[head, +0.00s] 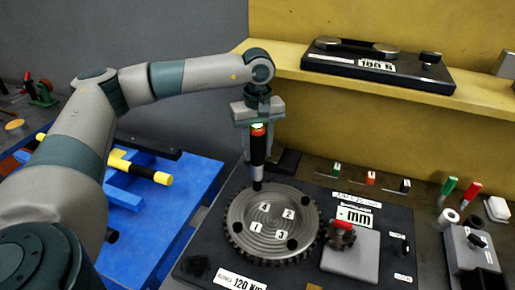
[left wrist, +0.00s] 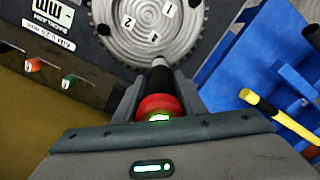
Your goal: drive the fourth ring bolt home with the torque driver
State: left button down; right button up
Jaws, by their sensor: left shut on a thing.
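The torque driver (head: 257,150) is black with a red collar and a lit green patch at its top. My left gripper (head: 258,127) is shut on it and holds it upright, tip down, over the ring's far rim by label 4. The driver also shows in the left wrist view (left wrist: 158,82), its tip at the ring's edge. The toothed grey ring (head: 270,221) lies flat with labels 1 to 4. Dark bolt heads or holes show at its left (head: 237,227), right (head: 305,201) and near side (head: 292,244). The spot under the tip is hidden, so contact is unclear. My right gripper is out of view.
The ring sits on a dark base plate (head: 205,245) marked 120 Nm. A small gear (head: 341,236) stands on a grey block to its right. A blue frame (head: 185,215) lies left. A yellow shelf (head: 285,66) with a dark gauge runs behind.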

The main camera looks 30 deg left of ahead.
pick_arm(q)
jog(key=shift+b, duration=0.3)
dwell(0.6)
dwell(0.5)
jog(key=shift+b, duration=0.3)
jog(key=shift+f, duration=0.1)
dwell(1.1)
jog(key=shift+f+b, duration=0.15)
jog(key=shift+b, duration=0.3)
dwell(0.6)
jog(key=shift+s+d+f+b, duration=0.1)
jog(key=shift+f+b, duration=0.25)
jog(key=shift+b, duration=0.15)
dwell(1.4)
